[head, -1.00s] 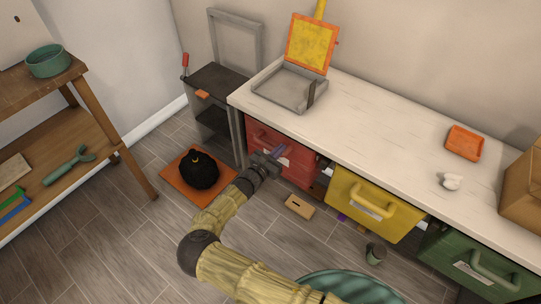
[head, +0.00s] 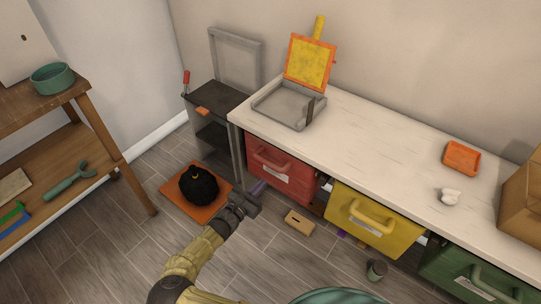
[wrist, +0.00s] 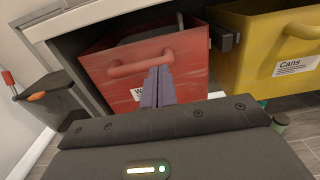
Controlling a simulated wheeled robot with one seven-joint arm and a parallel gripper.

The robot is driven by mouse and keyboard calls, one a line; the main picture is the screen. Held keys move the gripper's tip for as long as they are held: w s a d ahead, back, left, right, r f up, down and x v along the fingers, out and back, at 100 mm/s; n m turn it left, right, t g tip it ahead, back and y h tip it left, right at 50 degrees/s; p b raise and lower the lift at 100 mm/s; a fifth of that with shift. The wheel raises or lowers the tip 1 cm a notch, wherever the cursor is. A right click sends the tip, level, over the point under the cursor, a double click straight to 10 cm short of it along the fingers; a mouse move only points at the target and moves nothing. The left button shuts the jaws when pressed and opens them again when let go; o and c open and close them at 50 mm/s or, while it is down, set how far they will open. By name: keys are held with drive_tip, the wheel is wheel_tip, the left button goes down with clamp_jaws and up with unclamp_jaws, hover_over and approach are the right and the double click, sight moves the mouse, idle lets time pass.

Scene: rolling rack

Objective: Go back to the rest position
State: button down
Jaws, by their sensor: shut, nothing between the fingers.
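My gripper (head: 258,189) is shut and empty, with its purple fingers held together above the floor, in front of the red bin. In the wrist view my gripper (wrist: 157,87) points at the red bin (wrist: 185,58), and its tips overlap the bin's handle in the picture. In the head view the red bin (head: 283,172) sits under the white counter, and its handle shows clear of the fingers. My arm reaches up from the bottom of the head view.
The yellow bin (head: 370,218) and green bin (head: 455,265) sit along the white counter (head: 390,135). A black round object (head: 198,186) rests on an orange mat (head: 170,190). A wooden block (head: 299,222) lies on the floor. A wooden shelf (head: 110,150) stands at left.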

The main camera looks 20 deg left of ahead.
drive_tip(key=w+d+r+m+g+h, duration=0.15)
drive_tip(key=d+m+g+h, duration=0.25)
drive_tip(key=d+m+g, duration=1.05)
drive_tip(key=s+d+r+m+g+y, duration=0.1)
drive_tip(key=s+d+r+m+y, duration=0.15)
drive_tip(key=d, duration=0.35)
drive_tip(key=s+d+r+m+g+y, duration=0.1)
drive_tip(key=s+d+r+m+y, duration=0.15)
drive_tip(key=d, duration=0.45)
drive_tip(key=s+d+r+m+t+y, duration=0.1)
drive_tip(key=s+d+r+m+y, duration=0.25)
drive_tip(key=s+r+m, duration=0.35)
drive_tip(key=s+d+r+m+t+y, duration=0.2)
drive_tip(key=s+d+r+m, duration=0.3)
drive_tip(key=r, duration=0.5)
wheel_tip(320, 180, up, 20)
drive_tip(key=p, duration=2.1)
drive_tip(key=shift+a+r+g, duration=0.15)
drive_tip(key=shift+a+g, duration=0.2)
drive_tip(key=shift+a, duration=0.1)
